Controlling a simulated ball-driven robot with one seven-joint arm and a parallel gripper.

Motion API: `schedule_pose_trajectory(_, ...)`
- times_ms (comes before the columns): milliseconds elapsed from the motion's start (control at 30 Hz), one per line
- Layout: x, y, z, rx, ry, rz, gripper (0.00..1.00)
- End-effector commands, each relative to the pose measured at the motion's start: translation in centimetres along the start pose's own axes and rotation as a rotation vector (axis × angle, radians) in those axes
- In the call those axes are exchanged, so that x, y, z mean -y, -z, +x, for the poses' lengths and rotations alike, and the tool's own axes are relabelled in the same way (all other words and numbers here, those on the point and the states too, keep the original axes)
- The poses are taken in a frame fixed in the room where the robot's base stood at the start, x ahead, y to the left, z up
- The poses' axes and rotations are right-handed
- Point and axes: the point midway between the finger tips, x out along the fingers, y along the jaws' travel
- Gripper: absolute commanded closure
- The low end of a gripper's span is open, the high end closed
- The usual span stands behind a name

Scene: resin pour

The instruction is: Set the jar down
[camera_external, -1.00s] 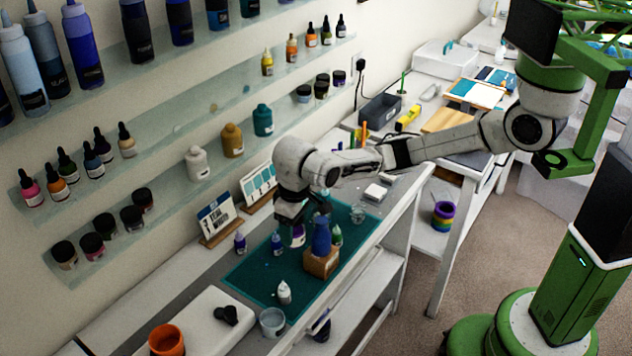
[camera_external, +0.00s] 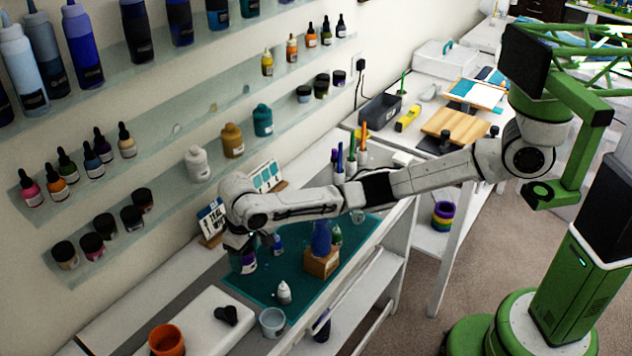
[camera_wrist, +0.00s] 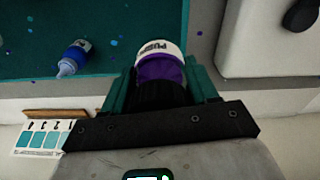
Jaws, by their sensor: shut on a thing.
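My gripper (camera_external: 243,250) is shut on a small jar (camera_external: 247,264) near the left end of the teal mat (camera_external: 262,290). In the wrist view the jar (camera_wrist: 160,68) is purple with a white label and a black lid. It sits between the two teal fingers of my gripper (camera_wrist: 162,85). The jar appears by the edge of the mat (camera_wrist: 120,50), with pale bench surface beyond. I cannot tell whether its base touches the surface.
A blue bottle (camera_wrist: 76,55) is left of the jar in the wrist view. A blue bottle on a wooden block (camera_external: 322,263), a white bottle (camera_external: 284,293) and a clear cup (camera_external: 272,322) stand nearby. A white slab (camera_external: 200,325) lies at the front. Swatch cards (camera_external: 212,220) stand behind.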

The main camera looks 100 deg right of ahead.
Motion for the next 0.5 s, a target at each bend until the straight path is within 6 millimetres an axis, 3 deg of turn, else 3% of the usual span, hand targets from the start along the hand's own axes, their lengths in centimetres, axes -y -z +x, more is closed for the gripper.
schedule_pose_trajectory(267,0.7,0.9,1.5,-0.001,-0.001,0.0,0.74)
schedule_pose_trajectory(500,0.7,0.9,4.2,-0.001,-0.001,-0.001,0.74)
